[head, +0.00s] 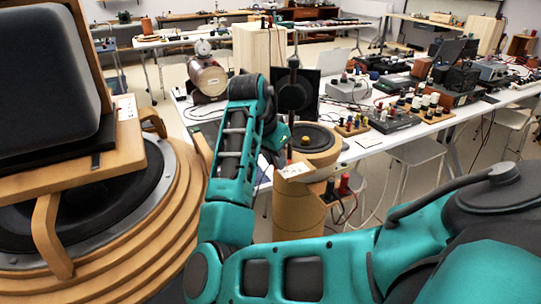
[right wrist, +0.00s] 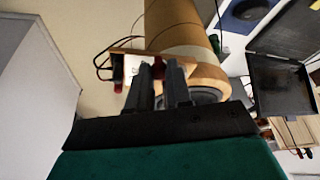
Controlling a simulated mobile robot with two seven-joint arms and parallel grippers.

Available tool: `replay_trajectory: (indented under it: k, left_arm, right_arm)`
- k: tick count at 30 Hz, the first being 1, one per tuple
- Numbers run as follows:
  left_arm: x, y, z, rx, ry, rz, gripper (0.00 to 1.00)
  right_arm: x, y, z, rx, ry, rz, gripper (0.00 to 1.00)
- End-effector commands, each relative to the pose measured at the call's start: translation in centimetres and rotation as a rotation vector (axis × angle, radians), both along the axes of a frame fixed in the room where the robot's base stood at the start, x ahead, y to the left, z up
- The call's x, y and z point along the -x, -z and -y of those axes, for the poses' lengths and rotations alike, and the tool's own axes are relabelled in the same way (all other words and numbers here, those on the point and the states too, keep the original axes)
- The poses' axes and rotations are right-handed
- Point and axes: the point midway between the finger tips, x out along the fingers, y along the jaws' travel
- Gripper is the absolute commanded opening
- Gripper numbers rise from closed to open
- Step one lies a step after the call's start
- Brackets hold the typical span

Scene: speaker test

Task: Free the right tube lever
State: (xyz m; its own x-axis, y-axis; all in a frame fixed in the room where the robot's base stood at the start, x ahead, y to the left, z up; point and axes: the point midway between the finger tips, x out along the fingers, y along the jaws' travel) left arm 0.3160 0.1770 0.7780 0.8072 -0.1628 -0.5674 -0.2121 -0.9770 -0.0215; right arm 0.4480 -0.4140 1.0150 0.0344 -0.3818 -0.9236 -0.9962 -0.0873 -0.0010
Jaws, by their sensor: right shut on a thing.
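The right tube (head: 300,216) is a tan wooden cylinder with a dark speaker cone (head: 313,136) on top. It also shows in the right wrist view (right wrist: 176,25). A small wooden board with red and black terminals (head: 344,184) juts from its side near the rim. My right gripper (head: 284,160) is at the near side of the tube's rim, beside this board. In the right wrist view, its two dark fingers (right wrist: 161,70) are close together, shut on the tube lever. The lever is mostly hidden between the fingers. My left gripper is not in view.
A large speaker of stacked wooden rings (head: 165,225) stands close at left, with a dark framed pad (head: 45,75) above it. A white bench (head: 365,140) behind holds terminal boards, instruments and a metal cylinder (head: 207,77). Stools stand to the right.

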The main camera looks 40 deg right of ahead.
Motion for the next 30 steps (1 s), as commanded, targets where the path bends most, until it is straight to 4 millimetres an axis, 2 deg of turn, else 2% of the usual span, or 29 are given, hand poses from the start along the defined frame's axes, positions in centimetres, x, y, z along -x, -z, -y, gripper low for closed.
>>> replay_trajectory:
  k: [12, 29, 30]
  left_arm:
    - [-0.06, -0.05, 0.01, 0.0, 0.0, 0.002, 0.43]
    - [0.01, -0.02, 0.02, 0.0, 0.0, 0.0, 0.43]
    - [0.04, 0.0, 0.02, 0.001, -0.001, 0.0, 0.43]
  right_arm:
    - [0.6, -0.03, 0.56, 0.0, -0.189, -0.001, 0.0]
    - [0.68, -0.02, 0.67, -0.001, -0.214, -0.001, 0.0]
    - [0.68, -0.02, 0.67, -0.001, -0.214, -0.001, 0.23]
